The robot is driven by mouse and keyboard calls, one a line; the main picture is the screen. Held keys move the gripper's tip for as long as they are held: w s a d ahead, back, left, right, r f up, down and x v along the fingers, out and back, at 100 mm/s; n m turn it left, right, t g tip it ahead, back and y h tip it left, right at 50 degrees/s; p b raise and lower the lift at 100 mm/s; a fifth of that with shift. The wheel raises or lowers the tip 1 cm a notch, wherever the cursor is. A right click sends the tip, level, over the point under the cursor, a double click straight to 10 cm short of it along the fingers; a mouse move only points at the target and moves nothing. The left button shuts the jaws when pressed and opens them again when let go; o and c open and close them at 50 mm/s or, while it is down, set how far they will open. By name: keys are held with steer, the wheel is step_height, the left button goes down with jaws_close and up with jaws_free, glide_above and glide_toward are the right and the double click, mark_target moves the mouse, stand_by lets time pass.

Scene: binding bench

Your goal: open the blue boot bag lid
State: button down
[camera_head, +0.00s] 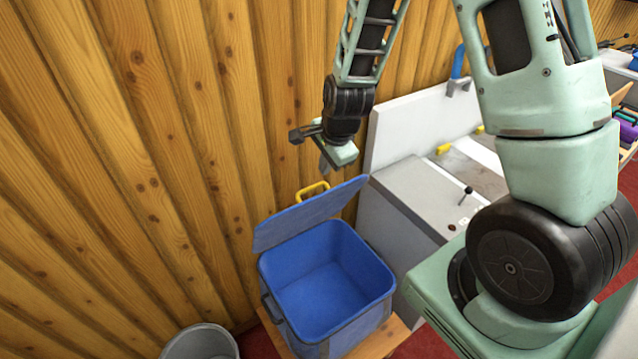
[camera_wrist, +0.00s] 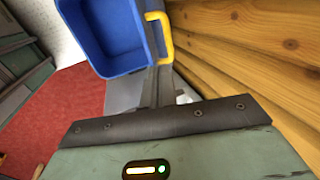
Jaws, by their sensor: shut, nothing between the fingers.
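The blue boot bag (camera_head: 335,325) stands below my gripper with its top open, and its inside looks empty. Its blue lid (camera_head: 310,212) is raised at the back, tilted up from the rim. A yellow handle (camera_head: 312,190) sits at the lid's upper edge. My gripper (camera_head: 328,165) is shut and empty, just above the handle and lid; they look apart in the head view. In the wrist view the bag (camera_wrist: 108,35) and the yellow handle (camera_wrist: 163,38) show beyond the fingers (camera_wrist: 156,82); contact cannot be told there.
The bag stands on a wooden stool (camera_head: 385,340). A grey bin (camera_head: 200,343) is at its lower left. A wooden plank wall (camera_head: 150,150) rises close behind the gripper and lid. A grey bench unit (camera_head: 400,205) stands close on the right. The floor is red.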

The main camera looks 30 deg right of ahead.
mark_target(318, 186)
steer(key=p+x, duration=0.2)
steer(key=x, duration=0.7)
steer(key=shift+w+f, duration=0.15)
steer(key=shift+f, duration=0.2)
